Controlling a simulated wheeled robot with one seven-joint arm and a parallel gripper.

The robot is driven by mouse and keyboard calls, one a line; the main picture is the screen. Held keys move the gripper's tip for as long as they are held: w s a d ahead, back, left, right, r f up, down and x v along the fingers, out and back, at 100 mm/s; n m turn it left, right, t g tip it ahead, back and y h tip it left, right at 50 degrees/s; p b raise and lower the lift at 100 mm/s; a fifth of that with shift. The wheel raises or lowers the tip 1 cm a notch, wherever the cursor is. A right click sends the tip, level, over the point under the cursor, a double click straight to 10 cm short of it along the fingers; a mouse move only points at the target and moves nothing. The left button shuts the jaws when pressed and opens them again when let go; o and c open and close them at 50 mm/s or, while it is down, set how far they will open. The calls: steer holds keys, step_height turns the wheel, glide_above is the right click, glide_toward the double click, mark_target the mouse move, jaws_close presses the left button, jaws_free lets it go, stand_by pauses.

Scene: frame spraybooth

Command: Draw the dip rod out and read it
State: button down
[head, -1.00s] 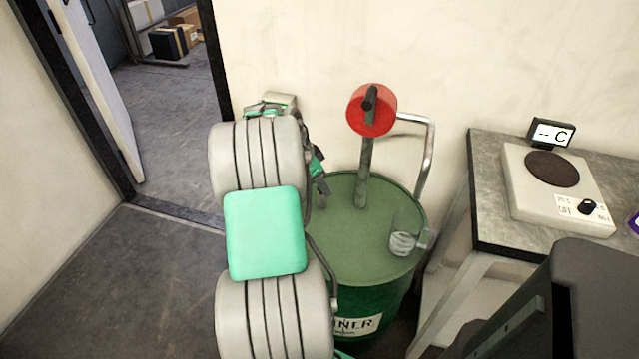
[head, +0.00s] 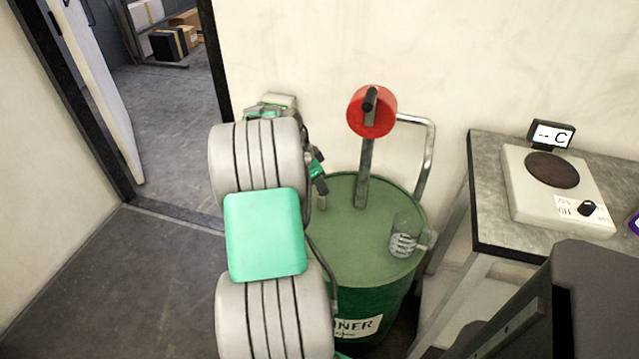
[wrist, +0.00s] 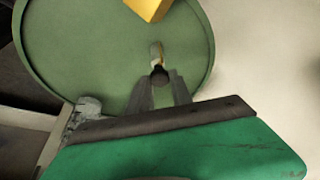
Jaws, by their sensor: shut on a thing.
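A green drum (head: 350,235) stands in the head view, with its lid filling much of the wrist view (wrist: 100,50). My gripper (head: 320,186) is over the left part of the lid, beside the pump. In the wrist view my gripper (wrist: 160,82) has its fingers shut around the dark top end of the dip rod (wrist: 158,73). A pale, brass-coloured piece (wrist: 156,52) shows just past that end, and a short tan stub (head: 322,202) shows under the fingers in the head view. Any markings on the rod are not visible.
A red-headed pump (head: 370,111) with a bent pipe (head: 430,150) rises from the drum. A clear jug (head: 405,240) stands at the lid's right. A bench (head: 490,225) with a hot plate (head: 550,185) is to the right. The doorway is at the left.

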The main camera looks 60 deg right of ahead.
stand_by(0.8)
step_height(320, 180, up, 29)
steer(key=p, duration=1.8)
steer(key=shift+r, duration=0.1)
steer(key=c, duration=1.1)
jaws_free()
steer(key=shift+c, duration=0.2)
steer(key=shift+r, duration=0.1)
steer(key=p+v, duration=0.1)
steer(key=v, duration=0.6)
steer(key=shift+r, duration=0.3)
steer(key=shift+a, duration=0.1)
